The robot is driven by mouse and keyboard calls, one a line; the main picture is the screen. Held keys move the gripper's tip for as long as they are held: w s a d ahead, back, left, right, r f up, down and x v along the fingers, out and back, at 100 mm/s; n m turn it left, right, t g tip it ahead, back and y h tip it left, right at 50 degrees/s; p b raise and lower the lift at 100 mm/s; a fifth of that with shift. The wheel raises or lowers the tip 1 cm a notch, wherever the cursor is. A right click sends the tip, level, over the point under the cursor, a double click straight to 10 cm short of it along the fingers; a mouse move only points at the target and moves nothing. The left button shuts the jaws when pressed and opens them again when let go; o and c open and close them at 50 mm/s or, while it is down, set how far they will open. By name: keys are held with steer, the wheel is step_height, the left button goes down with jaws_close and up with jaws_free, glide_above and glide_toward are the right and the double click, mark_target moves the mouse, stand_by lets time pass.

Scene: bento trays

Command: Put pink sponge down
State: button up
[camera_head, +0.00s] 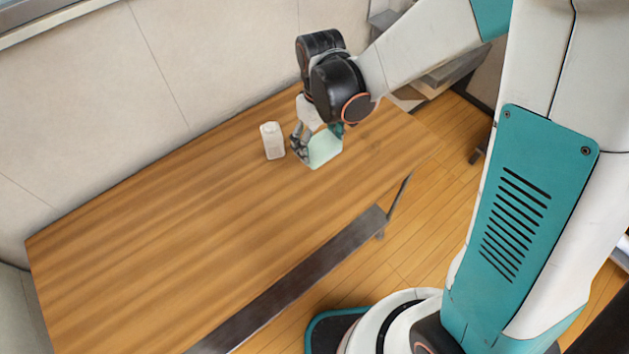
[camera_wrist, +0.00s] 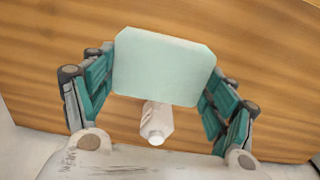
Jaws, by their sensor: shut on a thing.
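A pale mint-green rectangular slab (camera_head: 324,150) with cut corners is at my gripper, over the far right part of the wooden table. I see no pink sponge in either view. My gripper (camera_head: 315,141) points down and is shut on the slab. In the wrist view the slab (camera_wrist: 163,67) spans the space between the two teal fingers of my gripper (camera_wrist: 160,88), its broad face towards the camera. I cannot tell whether the slab touches the table top or hangs just above it.
A white bottle (camera_head: 272,141) stands on the table just left of my gripper; it also shows in the wrist view (camera_wrist: 157,122). The wooden table (camera_head: 170,235) is clear across its left and middle. A pale wall (camera_head: 150,70) runs behind it.

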mark_target(318, 182)
step_height(318, 182, down, 15)
steer(key=b, duration=0.8)
steer(key=shift+r+b, duration=0.2)
steer(key=shift+b, duration=0.15)
steer(key=shift+f, duration=0.2)
steer(key=o, duration=1.2)
steer(key=shift+r, duration=0.15)
step_height(318, 182, up, 12)
steer(key=p, duration=0.3)
steer(key=shift+r+p, duration=0.1)
steer(key=shift+p, duration=0.25)
